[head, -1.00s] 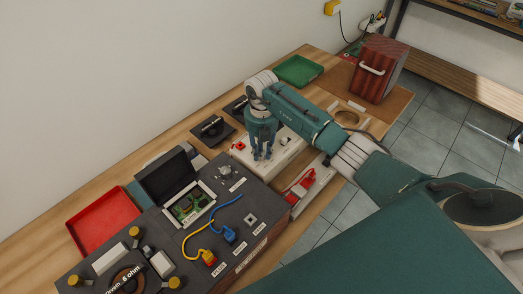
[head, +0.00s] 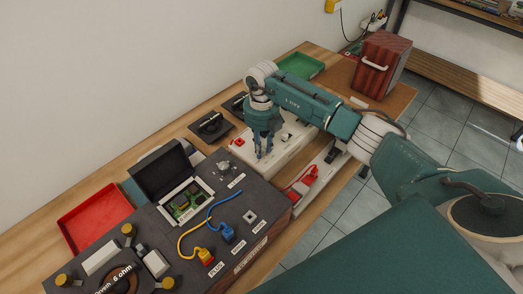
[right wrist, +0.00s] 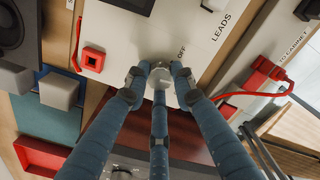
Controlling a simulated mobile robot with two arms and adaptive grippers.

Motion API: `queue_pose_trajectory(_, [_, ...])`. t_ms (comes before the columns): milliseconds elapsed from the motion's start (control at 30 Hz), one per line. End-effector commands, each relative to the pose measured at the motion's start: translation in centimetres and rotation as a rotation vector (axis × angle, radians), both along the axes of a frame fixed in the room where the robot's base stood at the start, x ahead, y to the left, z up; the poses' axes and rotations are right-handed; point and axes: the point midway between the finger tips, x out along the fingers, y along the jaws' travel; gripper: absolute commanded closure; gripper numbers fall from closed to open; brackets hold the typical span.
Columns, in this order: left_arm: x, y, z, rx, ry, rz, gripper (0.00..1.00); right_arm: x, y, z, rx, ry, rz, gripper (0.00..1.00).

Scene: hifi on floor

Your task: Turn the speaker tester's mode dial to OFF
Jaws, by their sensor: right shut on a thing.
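The speaker tester (head: 292,150) is a white box on the bench; its pale top with the printed words LEADS and OFF also shows in the right wrist view (right wrist: 215,45). The mode dial (right wrist: 161,75) is a small round grey knob beside the OFF mark. My right gripper (head: 264,152) points down over the tester. In the right wrist view its blue fingers (right wrist: 160,85) are closed around the dial, with dark fingertips on its sides. The fingers hide much of the dial, so I cannot tell where its pointer stands. My left gripper is not in view.
A dark panel (head: 218,182) with blue and yellow plugs stands nearer on the bench. A red connector (head: 302,186) lies right of the tester. A red tray (head: 94,212), a green tray (head: 302,66) and a wooden cabinet (head: 382,66) stand around.

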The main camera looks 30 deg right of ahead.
Motion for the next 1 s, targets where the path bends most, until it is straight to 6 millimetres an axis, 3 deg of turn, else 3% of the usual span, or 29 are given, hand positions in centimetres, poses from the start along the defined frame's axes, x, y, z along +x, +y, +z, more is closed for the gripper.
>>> queue_pose_trajectory(500, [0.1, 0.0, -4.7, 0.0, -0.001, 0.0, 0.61, 0.2, -0.1, -0.3, -0.001, -0.005, 0.491, 1.0])
queue_pose_trajectory(1000, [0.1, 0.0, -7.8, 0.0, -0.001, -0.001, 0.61, 0.1, -0.1, -0.1, -0.001, -0.005, 0.903, 1.0])
